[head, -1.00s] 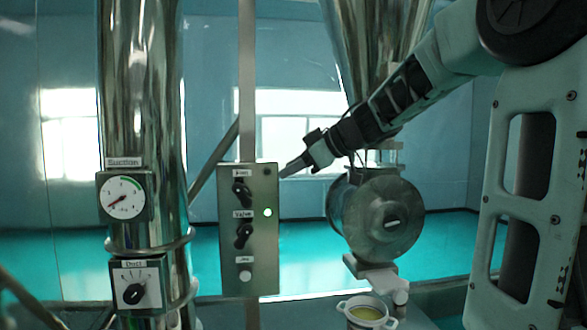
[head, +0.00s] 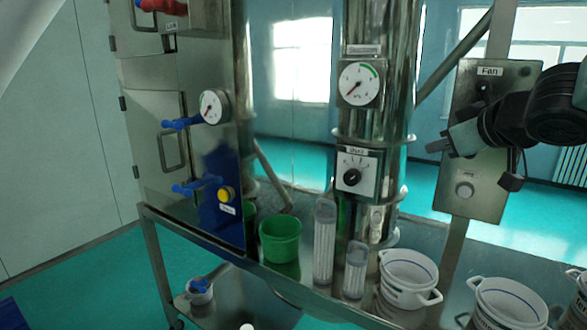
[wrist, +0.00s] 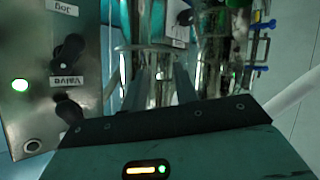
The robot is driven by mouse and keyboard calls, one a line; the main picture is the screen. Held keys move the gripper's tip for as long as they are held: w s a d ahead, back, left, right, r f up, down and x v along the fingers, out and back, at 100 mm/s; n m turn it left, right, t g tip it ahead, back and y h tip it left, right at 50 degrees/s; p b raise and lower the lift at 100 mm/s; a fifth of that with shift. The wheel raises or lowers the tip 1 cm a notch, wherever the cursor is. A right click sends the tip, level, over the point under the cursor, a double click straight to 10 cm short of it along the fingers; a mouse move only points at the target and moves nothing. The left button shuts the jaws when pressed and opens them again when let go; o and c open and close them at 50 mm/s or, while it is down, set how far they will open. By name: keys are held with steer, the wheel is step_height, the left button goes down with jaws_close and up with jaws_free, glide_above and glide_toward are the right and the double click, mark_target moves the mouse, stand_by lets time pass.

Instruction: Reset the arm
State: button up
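My gripper (head: 438,146) is at the right in the head view, in front of the control panel (head: 470,200) and left of its Fan knob's lower side. It points left and holds nothing that I can see. In the wrist view its two fingers (wrist: 161,90) stand apart with a gap between them. My arm hides part of the panel in the head view.
The suction gauge (head: 360,83) and port dial (head: 352,170) are on the steel column. A steel cabinet (head: 150,95) with blue handles stands left. The table holds a green cup (head: 280,238), two clear cylinders (head: 325,240) and several white pots (head: 408,270).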

steer(key=s+a+f+g+b, duration=0.2)
steer(key=s+a+f, duration=0.2)
steer(key=f, duration=0.3)
steer(key=s+a+f+g+h+b, duration=0.1)
steer(key=s+a+f+g+b, duration=0.15)
steer(key=s+f, duration=0.3)
steer(key=s+a+f+g+b, duration=0.1)
steer(key=s+a+f+g, duration=0.15)
steer(key=a+f, duration=0.4)
steer(key=s+a+f+n+g+b, duration=0.1)
steer(key=s+f+g, duration=0.1)
steer(key=s+f, duration=0.3)
steer(key=s+a+f+n+g+b, duration=0.1)
steer(key=s+f, duration=0.5)
steer(key=s, duration=0.7)
steer(key=shift+s+a+n+g+h+b, duration=0.15)
steer(key=shift+s+n+g+h+b, duration=0.15)
steer(key=shift+g+b, duration=0.65)
steer(key=shift+w+g+p, duration=0.15)
steer(key=shift+g+p, duration=0.1)
steer(key=shift+p, duration=0.05)
